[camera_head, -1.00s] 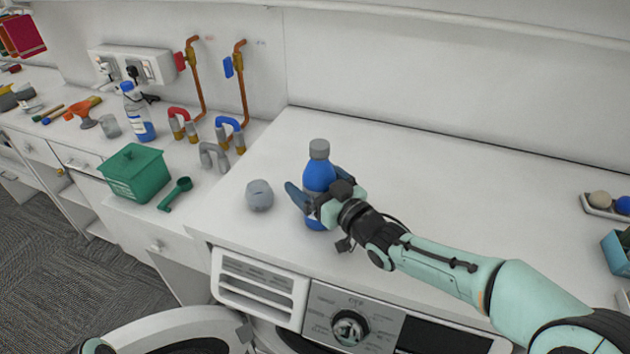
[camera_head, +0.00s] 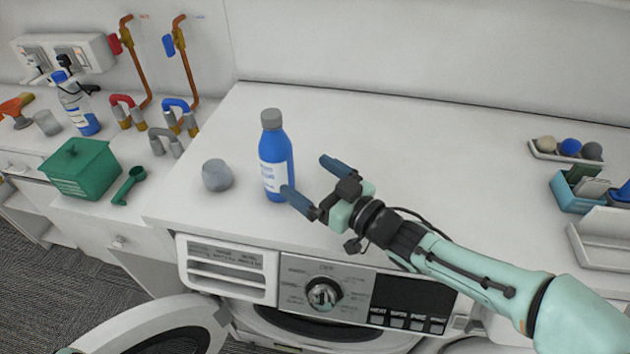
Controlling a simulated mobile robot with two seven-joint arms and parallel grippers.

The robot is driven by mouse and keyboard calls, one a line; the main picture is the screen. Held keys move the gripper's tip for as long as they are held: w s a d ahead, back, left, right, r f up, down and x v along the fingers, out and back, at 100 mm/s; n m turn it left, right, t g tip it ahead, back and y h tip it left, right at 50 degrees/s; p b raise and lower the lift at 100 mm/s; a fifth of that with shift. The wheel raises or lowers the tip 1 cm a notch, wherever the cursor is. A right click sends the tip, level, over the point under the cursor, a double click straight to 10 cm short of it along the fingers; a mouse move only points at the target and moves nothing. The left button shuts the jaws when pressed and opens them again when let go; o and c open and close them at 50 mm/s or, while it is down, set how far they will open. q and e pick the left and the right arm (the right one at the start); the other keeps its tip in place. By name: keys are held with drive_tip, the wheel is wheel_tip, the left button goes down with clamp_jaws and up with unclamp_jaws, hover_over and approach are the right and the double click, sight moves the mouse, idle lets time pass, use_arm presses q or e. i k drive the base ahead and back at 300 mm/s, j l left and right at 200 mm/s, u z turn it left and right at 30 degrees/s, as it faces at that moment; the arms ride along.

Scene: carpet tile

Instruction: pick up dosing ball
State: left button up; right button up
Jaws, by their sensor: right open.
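The dosing ball (camera_head: 217,175), a small rounded grey cup-like piece, sits on the white worktop left of a blue bottle with a grey cap (camera_head: 275,158). My right gripper (camera_head: 305,174) is open and empty just right of the bottle, its fingers pointing left. Its nearer fingertip overlaps the bottle's lower right edge in the picture; I cannot tell whether they touch. The bottle stands upright between this gripper and the dosing ball. My left gripper is out of view.
A washing machine (camera_head: 325,293) with its door open is below the worktop's front edge. A green box (camera_head: 82,172) and green scoop (camera_head: 128,186) are on the left. A tray of balls (camera_head: 571,157) is at the right. The worktop behind the bottle is clear.

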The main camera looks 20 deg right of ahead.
sight(215, 175)
drive_tip(key=k, duration=1)
